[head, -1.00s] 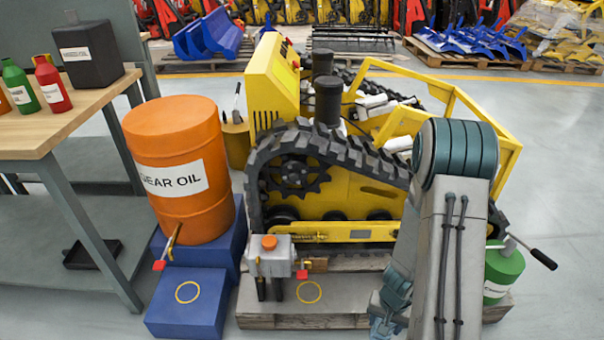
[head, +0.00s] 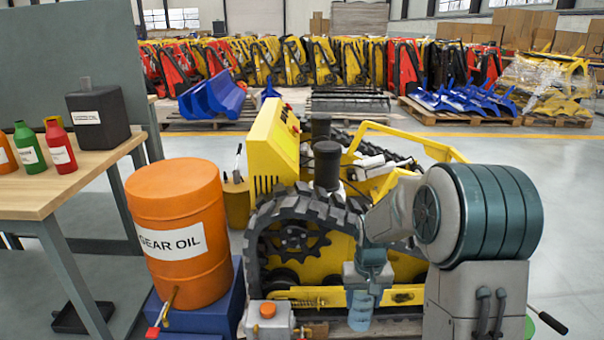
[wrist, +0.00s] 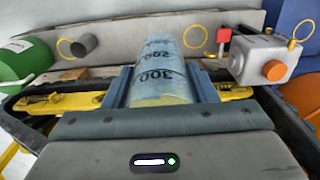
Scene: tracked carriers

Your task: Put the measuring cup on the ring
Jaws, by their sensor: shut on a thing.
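The measuring cup (wrist: 160,65) is clear and bluish with dark markings including 300, and something yellowish shows at its near end. My gripper (wrist: 161,86) is shut on it, a finger on each side. In the head view my gripper (head: 366,275) points down in front of the yellow machine, with the cup (head: 361,312) below it. In the wrist view, one yellow ring (wrist: 195,26) lies on the grey slab beyond the cup. Another ring (wrist: 64,39) is at the left by a dark cylinder, and a third (wrist: 291,44) is at the right by the blue step. The head view shows no rings.
A grey box with an orange cap (wrist: 265,60) and a red-handled tap (wrist: 223,36) stands right of the cup. A green can (wrist: 25,60) is at the left. The orange gear oil drum (head: 180,235) and the tracked machine (head: 270,135) stand close by.

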